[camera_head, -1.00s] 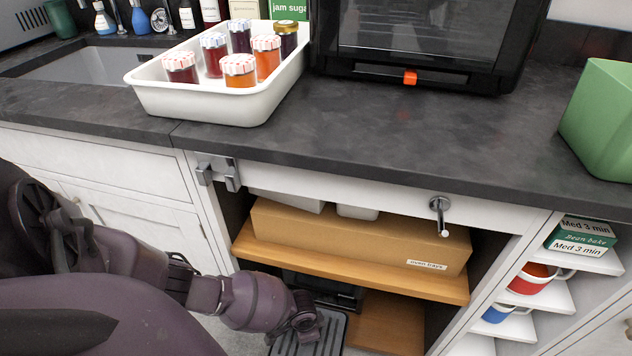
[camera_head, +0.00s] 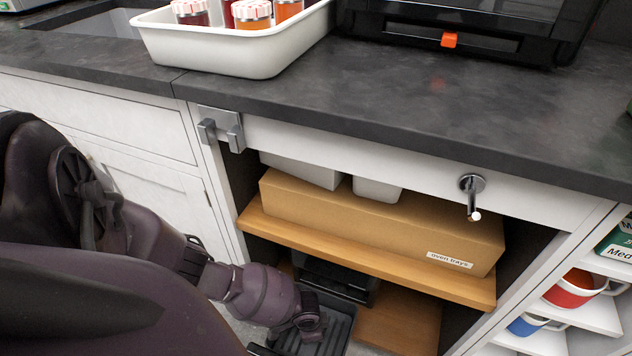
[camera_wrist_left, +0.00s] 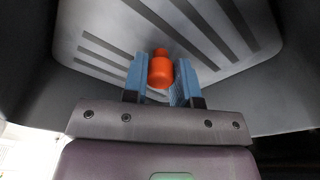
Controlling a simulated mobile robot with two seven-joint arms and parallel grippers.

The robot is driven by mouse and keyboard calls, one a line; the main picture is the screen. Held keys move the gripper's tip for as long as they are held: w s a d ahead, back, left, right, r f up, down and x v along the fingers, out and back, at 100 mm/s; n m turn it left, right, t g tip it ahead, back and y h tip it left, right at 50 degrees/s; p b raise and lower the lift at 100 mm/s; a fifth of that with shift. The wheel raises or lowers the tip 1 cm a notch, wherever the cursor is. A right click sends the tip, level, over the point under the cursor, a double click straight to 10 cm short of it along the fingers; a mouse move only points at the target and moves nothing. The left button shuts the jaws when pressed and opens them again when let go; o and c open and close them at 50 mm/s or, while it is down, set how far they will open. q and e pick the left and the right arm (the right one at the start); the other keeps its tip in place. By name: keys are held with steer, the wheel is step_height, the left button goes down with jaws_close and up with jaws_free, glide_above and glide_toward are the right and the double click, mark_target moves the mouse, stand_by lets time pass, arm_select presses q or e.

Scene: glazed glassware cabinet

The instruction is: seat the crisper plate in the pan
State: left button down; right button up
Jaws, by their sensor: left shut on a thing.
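The crisper plate (camera_wrist_left: 90,30) is a grey slotted plate with rounded corners, seen close in the left wrist view. An orange knob (camera_wrist_left: 160,72) stands on it. My left gripper (camera_wrist_left: 160,82) is shut on this knob, one blue finger on each side. Darker grey walls, seemingly the pan (camera_wrist_left: 255,95), surround the plate's near edge. I cannot tell whether the plate lies flat on the pan's floor. In the head view, the slotted plate (camera_head: 332,338) shows low in the cabinet opening, partly hidden by my left wrist. My right gripper is not in view.
A wooden shelf (camera_head: 390,266) with an oven trays box (camera_head: 375,225) hangs over the work area. A dark object (camera_head: 335,282) sits under it. A metal hook (camera_head: 472,195) juts from the counter front. Mugs (camera_head: 575,288) stand on side shelves at right.

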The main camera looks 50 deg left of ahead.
arm_select(q)
steer(key=shift+w+r, duration=0.1)
steer(key=shift+f, duration=0.25)
steer(key=c, duration=0.9)
jaws_free()
steer(key=shift+r, duration=0.1)
steer(key=shift+r, duration=0.1)
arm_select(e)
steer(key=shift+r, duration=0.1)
arm_select(q)
steer(key=shift+r, duration=0.3)
step_height(320, 180, up, 11)
steer(key=s+p, duration=0.1)
steer(key=p, duration=0.5)
steer(key=shift+s+a+r, duration=0.2)
steer(key=shift+a, duration=0.1)
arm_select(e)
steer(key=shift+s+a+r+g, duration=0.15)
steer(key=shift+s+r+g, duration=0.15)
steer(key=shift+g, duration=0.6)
